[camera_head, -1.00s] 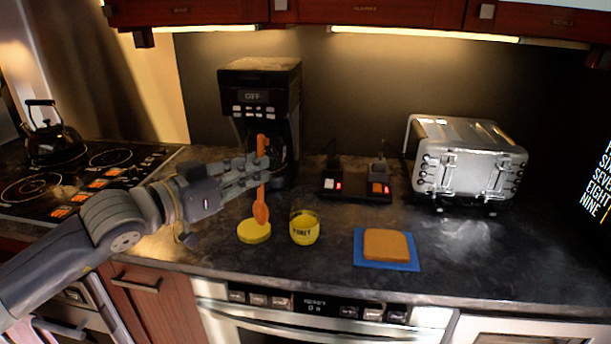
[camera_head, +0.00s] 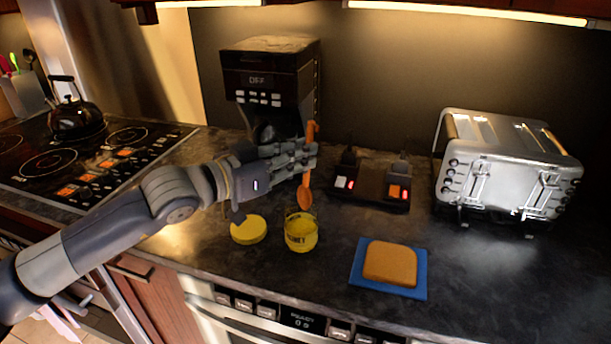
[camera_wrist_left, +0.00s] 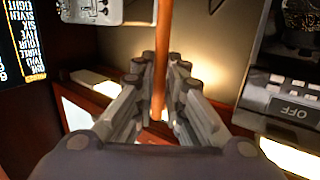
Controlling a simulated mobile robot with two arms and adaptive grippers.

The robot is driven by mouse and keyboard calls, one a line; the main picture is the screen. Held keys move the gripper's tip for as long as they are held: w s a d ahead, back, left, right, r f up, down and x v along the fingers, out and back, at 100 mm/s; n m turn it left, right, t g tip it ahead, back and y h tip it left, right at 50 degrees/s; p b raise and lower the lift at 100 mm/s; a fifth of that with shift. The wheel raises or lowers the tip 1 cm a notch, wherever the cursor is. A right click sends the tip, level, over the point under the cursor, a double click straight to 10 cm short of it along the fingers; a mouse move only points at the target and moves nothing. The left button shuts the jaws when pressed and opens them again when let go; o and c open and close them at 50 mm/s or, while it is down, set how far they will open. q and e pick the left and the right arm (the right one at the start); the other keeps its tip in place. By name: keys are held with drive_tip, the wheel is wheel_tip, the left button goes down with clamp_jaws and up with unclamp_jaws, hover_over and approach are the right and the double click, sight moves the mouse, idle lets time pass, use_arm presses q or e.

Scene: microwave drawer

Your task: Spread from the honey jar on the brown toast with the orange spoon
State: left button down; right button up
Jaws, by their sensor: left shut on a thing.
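My left gripper (camera_head: 306,155) is shut on the orange spoon (camera_head: 305,188), which it holds upright with the bowl end down. The spoon's bowl is just above or at the open mouth of the yellow honey jar (camera_head: 301,235); I cannot tell whether it is inside. In the left wrist view the spoon's handle (camera_wrist_left: 160,60) runs between the fingers. The brown toast (camera_head: 390,263) lies on a blue mat (camera_head: 359,277) to the right of the jar. My right gripper is not in view.
The yellow lid (camera_head: 249,229) lies left of the jar. A coffee maker (camera_head: 262,75) stands behind the gripper. A dark device with lit switches (camera_head: 370,186) sits behind the jar, and a silver toaster (camera_head: 508,175) stands at right. The counter right of the toast is clear.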

use_arm(q)
hover_over(303, 196)
drive_tip(key=s+a, duration=0.1)
wheel_tip(303, 196, down, 5)
drive_tip(key=shift+r, duration=0.2)
drive_tip(key=shift+a+f, duration=0.1)
drive_tip(key=shift+f, duration=0.45)
drive_tip(key=shift+f+b, duration=0.4)
drive_tip(key=shift+f, duration=0.75)
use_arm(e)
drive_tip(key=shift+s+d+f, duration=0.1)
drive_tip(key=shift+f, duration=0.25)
use_arm(q)
drive_tip(key=shift+f+b, duration=0.3)
drive_tip(key=shift+b, duration=0.15)
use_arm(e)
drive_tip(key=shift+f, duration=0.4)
use_arm(q)
drive_tip(key=shift+f+b, duration=0.45)
drive_tip(key=shift+b, duration=0.15)
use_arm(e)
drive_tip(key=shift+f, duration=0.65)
use_arm(q)
drive_tip(key=shift+f, duration=0.1)
wheel_tip(303, 196, up, 7)
drive_tip(key=shift+p, duration=0.45)
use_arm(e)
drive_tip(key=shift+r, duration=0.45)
use_arm(q)
drive_tip(key=shift+r, duration=0.2)
